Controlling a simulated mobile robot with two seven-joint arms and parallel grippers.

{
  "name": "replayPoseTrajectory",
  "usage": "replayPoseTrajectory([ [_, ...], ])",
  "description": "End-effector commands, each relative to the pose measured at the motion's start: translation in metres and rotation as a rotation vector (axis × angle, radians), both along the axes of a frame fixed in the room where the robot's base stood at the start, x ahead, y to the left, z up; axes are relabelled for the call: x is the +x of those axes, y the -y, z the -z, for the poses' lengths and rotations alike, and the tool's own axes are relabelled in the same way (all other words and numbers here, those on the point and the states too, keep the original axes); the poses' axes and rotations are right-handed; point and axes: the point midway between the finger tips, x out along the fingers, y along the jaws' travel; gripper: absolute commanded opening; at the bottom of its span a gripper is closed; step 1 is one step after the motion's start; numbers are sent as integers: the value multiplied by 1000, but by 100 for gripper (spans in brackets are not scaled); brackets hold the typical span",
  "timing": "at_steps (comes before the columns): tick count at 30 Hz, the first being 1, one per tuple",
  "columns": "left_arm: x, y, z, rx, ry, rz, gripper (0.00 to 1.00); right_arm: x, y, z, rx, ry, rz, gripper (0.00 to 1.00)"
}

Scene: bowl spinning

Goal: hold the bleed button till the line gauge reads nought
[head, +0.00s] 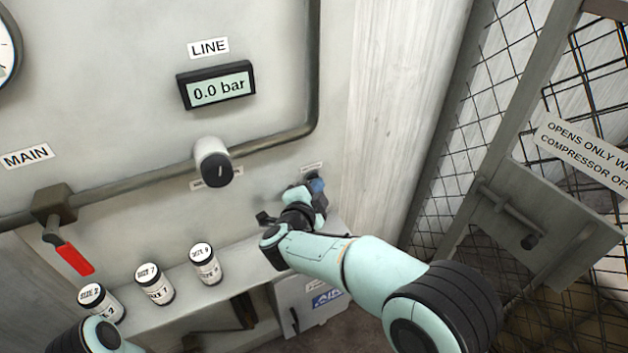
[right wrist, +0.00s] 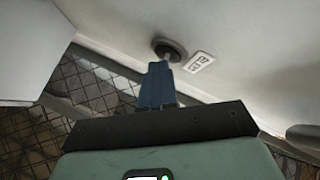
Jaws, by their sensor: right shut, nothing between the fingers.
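The line gauge (head: 219,86) on the panel reads 0.0 bar in the head view. My right gripper (head: 318,186) is at the panel, lower right of the gauge; its blue fingers are shut with nothing between them. In the right wrist view the closed fingers (right wrist: 157,82) point at the dark round bleed button (right wrist: 169,49), which has a small label beside it. The fingertips overlap the button's lower edge; I cannot tell whether they press it.
A pipe with a round knob (head: 214,162) crosses the panel. The red MAIN lever (head: 75,259) hangs at left. Several labelled jars (head: 205,264) stand on the ledge below. A mesh gate with a latch (head: 528,241) is at right.

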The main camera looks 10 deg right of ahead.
Motion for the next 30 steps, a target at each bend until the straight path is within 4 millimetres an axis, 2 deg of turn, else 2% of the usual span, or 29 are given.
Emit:
replayPoseTrajectory([
  [12,-7,0,10,0,-9,0,43,-16,4,1,1,-1,-2,0],
  [23,-8,0,11,0,-9,0,43,-18,4,0,0,0,-1,0],
  [30,-15,0,22,-1,-18,0,43,-40,9,2,2,-1,-1,0],
])
